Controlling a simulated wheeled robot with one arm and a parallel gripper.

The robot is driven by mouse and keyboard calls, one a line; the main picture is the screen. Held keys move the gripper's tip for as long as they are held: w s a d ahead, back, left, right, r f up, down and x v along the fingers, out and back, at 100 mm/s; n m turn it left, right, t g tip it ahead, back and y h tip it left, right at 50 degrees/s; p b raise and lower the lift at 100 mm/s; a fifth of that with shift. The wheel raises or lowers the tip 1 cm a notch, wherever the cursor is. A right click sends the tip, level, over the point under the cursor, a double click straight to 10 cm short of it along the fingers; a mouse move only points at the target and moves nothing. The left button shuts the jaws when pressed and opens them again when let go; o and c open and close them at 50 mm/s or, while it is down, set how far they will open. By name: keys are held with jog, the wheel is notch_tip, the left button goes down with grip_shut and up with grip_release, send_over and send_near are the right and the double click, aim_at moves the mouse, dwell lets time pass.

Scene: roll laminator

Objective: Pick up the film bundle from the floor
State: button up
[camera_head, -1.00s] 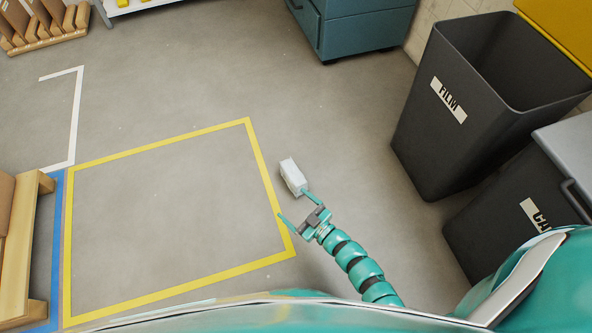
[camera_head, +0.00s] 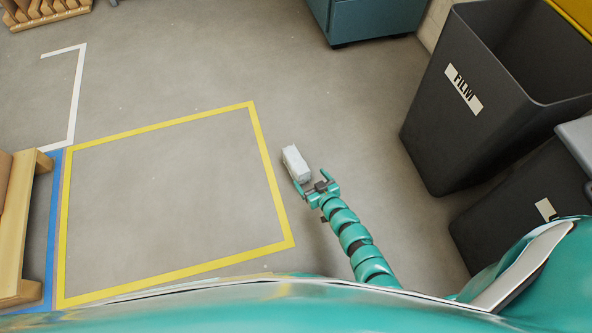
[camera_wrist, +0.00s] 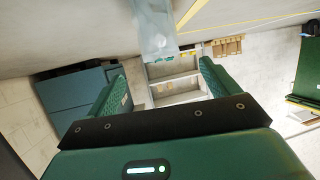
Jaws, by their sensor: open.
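The film bundle (camera_head: 296,163) is a small whitish block on the grey floor, just right of the yellow floor outline. In the wrist view the bundle (camera_wrist: 153,30) looks pale and translucent, at the top, beyond the fingertips. My gripper (camera_head: 311,182) is open at the bundle's near end, its left finger close to the bundle's lower left side. I cannot tell whether that finger touches it. In the wrist view nothing shows between the two fingers of the gripper (camera_wrist: 162,72) except background.
A dark bin labelled FILM (camera_head: 480,110) stands to the right, with a second dark bin (camera_head: 520,210) nearer. A teal cabinet (camera_head: 375,20) is at the back. A wooden rack (camera_head: 20,240) stands at the left. The floor inside the yellow outline (camera_head: 272,175) is clear.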

aim_at(302, 170)
jog(key=b+x, duration=0.1)
jog(key=x, duration=0.2)
jog(key=shift+d+f, duration=0.1)
jog(key=shift+f, duration=0.1)
jog(key=shift+w+a+b, duration=0.25)
jog(key=shift+w+b, duration=0.05)
jog(key=shift+w, duration=0.1)
jog(key=b+x, duration=0.3)
jog(key=x, duration=0.1)
jog(key=shift+w+a+f, duration=0.15)
jog(key=shift+a, duration=0.1)
jog(key=shift+w+a+b, duration=0.2)
jog(key=shift+w+b, duration=0.15)
jog(key=shift+b, duration=0.05)
jog(key=c, duration=1.3)
